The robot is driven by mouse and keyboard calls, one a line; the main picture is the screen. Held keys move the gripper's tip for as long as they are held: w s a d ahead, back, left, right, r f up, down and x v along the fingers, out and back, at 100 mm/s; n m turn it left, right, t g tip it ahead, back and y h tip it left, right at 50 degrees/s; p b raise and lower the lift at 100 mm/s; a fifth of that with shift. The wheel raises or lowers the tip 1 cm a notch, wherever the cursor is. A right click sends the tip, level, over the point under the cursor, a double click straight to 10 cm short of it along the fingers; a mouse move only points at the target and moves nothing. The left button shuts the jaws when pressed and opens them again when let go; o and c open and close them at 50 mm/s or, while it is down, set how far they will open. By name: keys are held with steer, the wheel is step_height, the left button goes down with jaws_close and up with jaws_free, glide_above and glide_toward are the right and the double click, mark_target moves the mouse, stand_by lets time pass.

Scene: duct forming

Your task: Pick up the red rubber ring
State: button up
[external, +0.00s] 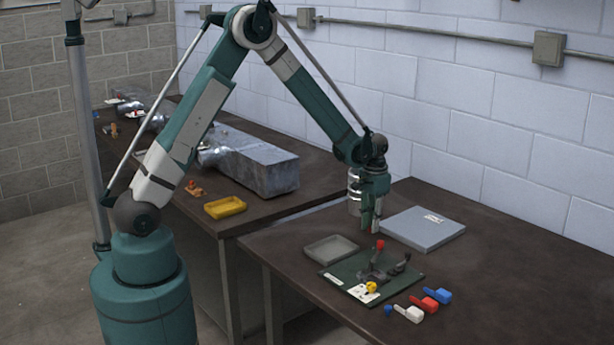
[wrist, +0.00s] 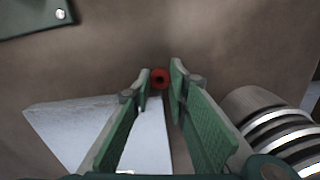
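The red rubber ring (wrist: 160,79) shows in the wrist view as a small red ring with a dark centre, on the brown table. It lies between the two green fingertips of my gripper (wrist: 160,73) in that view. The fingers are apart, with a gap on each side of the ring, and I cannot tell the exact height left between tips and table. In the external view my gripper (external: 371,224) points down close to the table, beside the grey-blue panel. I cannot make out the ring in that view.
A grey-blue flat panel (external: 423,228) lies right of my gripper. A ribbed silver cylinder (wrist: 262,112) is close beside it. A grey tray (external: 333,248) and a green board with a clamp (external: 343,272) lie in front. Red, blue and white tools (external: 430,304) lie further forward.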

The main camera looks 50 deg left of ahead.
step_height(320, 180, up, 10)
steer(key=shift+p, duration=0.4)
stand_by(0.4)
